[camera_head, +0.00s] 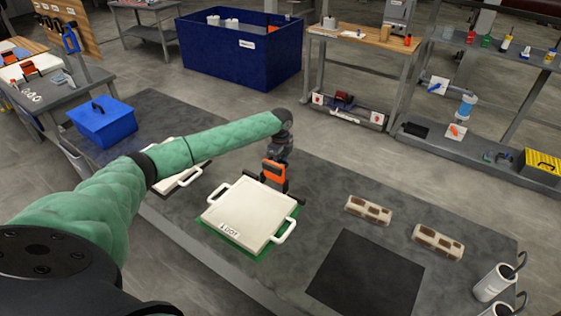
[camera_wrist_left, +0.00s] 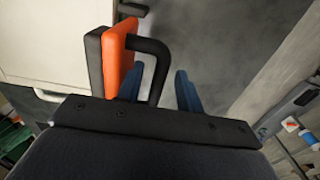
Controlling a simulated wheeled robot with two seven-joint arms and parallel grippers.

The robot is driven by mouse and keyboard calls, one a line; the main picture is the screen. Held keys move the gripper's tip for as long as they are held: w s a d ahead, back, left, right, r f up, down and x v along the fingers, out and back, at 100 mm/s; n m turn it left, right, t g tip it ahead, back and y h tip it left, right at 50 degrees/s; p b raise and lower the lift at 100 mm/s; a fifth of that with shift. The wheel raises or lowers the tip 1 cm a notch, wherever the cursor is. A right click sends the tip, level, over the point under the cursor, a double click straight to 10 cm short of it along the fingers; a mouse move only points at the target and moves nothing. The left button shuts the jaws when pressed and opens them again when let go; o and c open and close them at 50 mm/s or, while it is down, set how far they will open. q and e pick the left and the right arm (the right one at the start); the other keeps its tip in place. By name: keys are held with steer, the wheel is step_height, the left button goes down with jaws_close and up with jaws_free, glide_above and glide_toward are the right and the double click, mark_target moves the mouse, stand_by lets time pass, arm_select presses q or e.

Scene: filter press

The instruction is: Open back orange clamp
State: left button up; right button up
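The back orange clamp (camera_head: 273,172) stands upright at the far edge of a white press plate (camera_head: 245,214) with two side handles, lying on a green base (camera_head: 226,236). In the left wrist view, the clamp's orange plate (camera_wrist_left: 119,50) has a bent black handle (camera_wrist_left: 160,62). My left gripper (camera_wrist_left: 159,72) has its two blue fingers apart, with the handle's bar between them. A gap shows between the bar and the right finger. In the head view, the wrist hangs just behind the clamp and the fingers are mostly hidden. My right gripper is out of view.
A second white plate (camera_head: 175,177) lies partly under my left arm, near a blue box (camera_head: 102,121). The bench between plate and blocks is mostly clear.

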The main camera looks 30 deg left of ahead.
arm_select(q)
steer(key=shift+r+p, duration=2.85)
steer(key=shift+r, duration=1.15)
steer(key=shift+f, duration=0.1)
